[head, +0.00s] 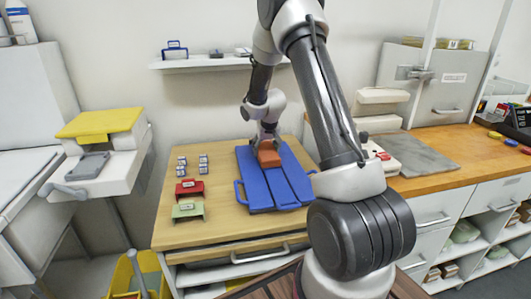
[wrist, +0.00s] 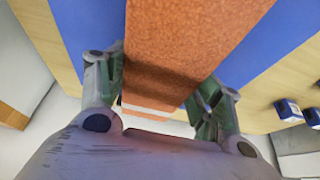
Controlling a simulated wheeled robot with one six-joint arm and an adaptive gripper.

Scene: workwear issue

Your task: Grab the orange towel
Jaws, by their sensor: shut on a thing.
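The orange towel (head: 268,158) is a folded block over the blue tray-like boards (head: 262,193) on the wooden table. In the wrist view the orange towel (wrist: 190,40) fills the middle, between my fingers. My gripper (head: 267,143) comes down on the towel from behind and above. In the wrist view my gripper (wrist: 158,95) has a finger at each side of the towel and is shut on it. I cannot tell whether the towel is clear of the blue surface below it.
A red item (head: 189,189), a green item (head: 187,210) and several small boxes lie left of the blue boards on the table (head: 222,222). A yellow-topped unit (head: 101,124) stands at the left. A wooden counter (head: 450,160) with a grey mat runs along the right. A shelf (head: 215,62) hangs behind.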

